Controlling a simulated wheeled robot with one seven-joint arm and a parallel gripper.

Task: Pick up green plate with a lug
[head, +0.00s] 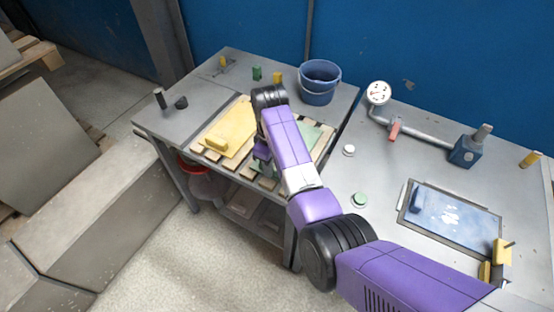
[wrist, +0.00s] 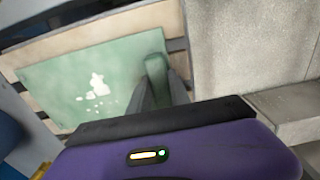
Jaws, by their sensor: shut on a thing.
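The green plate with a lug (wrist: 80,80) lies flat on a wooden pallet in the wrist view, with pale splotches on its face. Its raised green lug (wrist: 156,68) stands near the plate's edge. My gripper (wrist: 158,92) is shut on the lug, with grey fingers on both sides of it. In the head view, a part of the green plate (head: 311,136) shows to the right of my arm, on the pallet. My arm hides the lug and the fingertips there. I cannot tell whether the plate is lifted at all.
A yellow plate with a block (head: 232,126) lies left of my arm on the same pallet.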

